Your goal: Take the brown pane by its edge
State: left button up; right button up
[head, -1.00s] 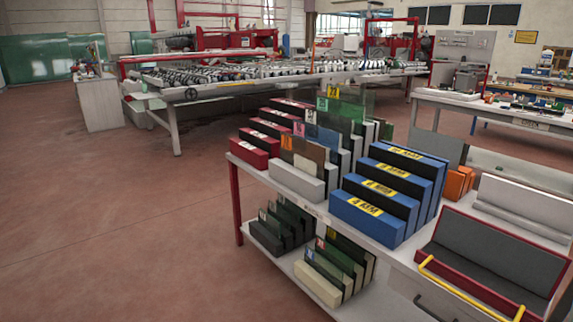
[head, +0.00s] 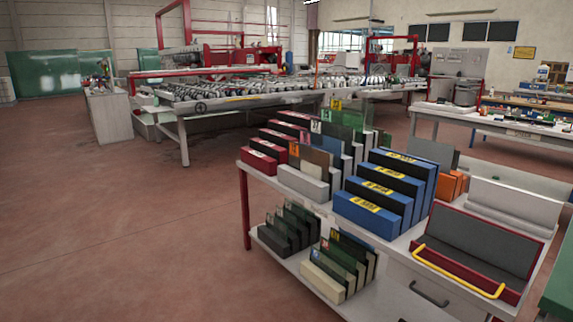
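The brown pane (head: 316,158) stands upright in the slotted white rack (head: 303,184) at the front left of the cart's top shelf. Its upper part shows above the front white block; its lower edge is hidden in the rack. An orange-tagged darker pane (head: 293,153) is at its left, and taller grey and green panes (head: 347,120) rise behind it. Neither of my grippers is in view, and nothing touches the brown pane.
Red blocks (head: 264,160) stand left of the white rack and blue blocks (head: 367,214) right of it. A red tray (head: 508,285) with a yellow handle is at the right. The lower shelf holds more racked panes (head: 336,262). The floor (head: 130,230) at left is clear.

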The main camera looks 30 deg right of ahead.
aim_at(315, 163)
jog(key=z, duration=0.05)
jog(key=i, duration=2.05)
jog(key=z, duration=1.4)
jog(key=i, duration=1.1)
jog(key=z, duration=1.05)
